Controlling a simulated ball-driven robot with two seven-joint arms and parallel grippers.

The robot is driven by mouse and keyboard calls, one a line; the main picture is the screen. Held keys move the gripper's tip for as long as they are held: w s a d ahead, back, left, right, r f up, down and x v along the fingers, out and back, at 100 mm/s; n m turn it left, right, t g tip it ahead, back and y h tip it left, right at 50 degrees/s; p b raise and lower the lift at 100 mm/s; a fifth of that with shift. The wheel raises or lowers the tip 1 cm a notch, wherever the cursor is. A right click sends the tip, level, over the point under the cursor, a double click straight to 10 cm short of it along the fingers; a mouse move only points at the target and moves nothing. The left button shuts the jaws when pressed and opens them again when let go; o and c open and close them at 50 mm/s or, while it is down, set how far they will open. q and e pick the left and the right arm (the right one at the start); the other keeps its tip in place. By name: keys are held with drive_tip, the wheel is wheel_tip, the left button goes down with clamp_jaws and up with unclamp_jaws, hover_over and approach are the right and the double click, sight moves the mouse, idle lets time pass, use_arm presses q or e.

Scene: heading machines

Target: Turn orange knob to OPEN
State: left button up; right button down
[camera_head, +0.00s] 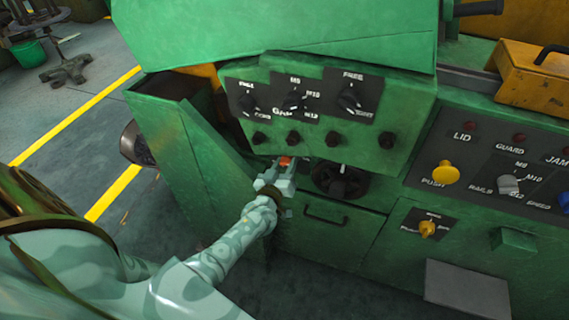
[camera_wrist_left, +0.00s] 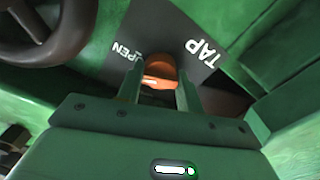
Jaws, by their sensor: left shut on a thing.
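The orange knob (camera_head: 285,161) sits low on the green machine's front, left of a black handwheel. In the left wrist view the orange knob (camera_wrist_left: 160,76) stands on a dark plate (camera_wrist_left: 185,35) lettered "TAP" and, partly covered, "OPEN". My left gripper (camera_head: 280,170) is at the knob; in the left wrist view its two fingers (camera_wrist_left: 160,92) are closed on either side of it. The fingers hide part of the knob and I cannot tell exactly which way it points. My right gripper is not in view.
The black handwheel (camera_head: 340,181) is close to the right of my left gripper, with a drawer handle (camera_head: 325,214) below. Black selector knobs (camera_head: 296,101) are above. A panel with a yellow push button (camera_head: 446,172) is at right. Open floor lies at left.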

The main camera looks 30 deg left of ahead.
use_arm(q)
drive_tip(key=shift+f+m, duration=0.1)
drive_tip(key=shift+m, duration=1.8)
drive_tip(key=o, duration=1)
drive_tip(key=shift+p+v, duration=1.9)
drive_tip(key=shift+v, duration=6.3)
drive_tip(key=shift+d, duration=0.15)
